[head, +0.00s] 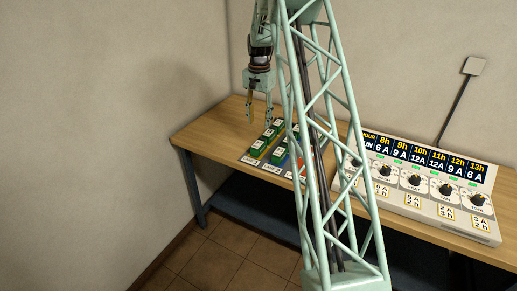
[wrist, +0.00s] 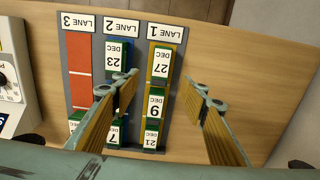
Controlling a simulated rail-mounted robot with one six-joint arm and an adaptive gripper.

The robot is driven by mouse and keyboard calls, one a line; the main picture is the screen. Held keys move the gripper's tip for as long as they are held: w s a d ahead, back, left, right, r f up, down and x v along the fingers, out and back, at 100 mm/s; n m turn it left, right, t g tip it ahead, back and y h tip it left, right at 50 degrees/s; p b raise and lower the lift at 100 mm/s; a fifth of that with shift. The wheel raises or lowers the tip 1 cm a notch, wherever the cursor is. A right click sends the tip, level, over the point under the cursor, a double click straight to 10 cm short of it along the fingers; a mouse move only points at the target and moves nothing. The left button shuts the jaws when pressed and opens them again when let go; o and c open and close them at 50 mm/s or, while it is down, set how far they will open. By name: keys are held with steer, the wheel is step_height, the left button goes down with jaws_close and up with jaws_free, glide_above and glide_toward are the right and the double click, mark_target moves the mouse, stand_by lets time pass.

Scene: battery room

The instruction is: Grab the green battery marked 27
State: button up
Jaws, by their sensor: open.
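The green battery marked 27 DEC (wrist: 161,66) lies in the yellow lane 1 of the rack, nearest the lane label. In the head view it appears as the front green block of the left lane (head: 257,147). Behind it in the same lane are batteries marked 9 (wrist: 155,104) and 21 (wrist: 151,135). My gripper (wrist: 158,92) is open and empty, its fingers spread to either side of lane 1 in the wrist view. In the head view my gripper (head: 259,119) hangs above the far end of the rack, apart from the batteries.
Blue lane 2 holds batteries marked 23 (wrist: 113,62) and 7 (wrist: 113,132), partly hidden by a finger. Red lane 3 (wrist: 80,65) is mostly bare. A charger panel with knobs (head: 430,190) stands right on the wooden table (head: 205,130). The table's left end is clear.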

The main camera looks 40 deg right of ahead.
steer(key=shift+f, duration=0.15)
glide_above(259, 143)
steer(key=shift+f, duration=4.15)
steer(key=shift+a, duration=0.1)
steer(key=shift+f, duration=2.6)
steer(key=c, duration=1.2)
steer(key=shift+r, duration=0.15)
steer(key=shift+r, duration=4.9)
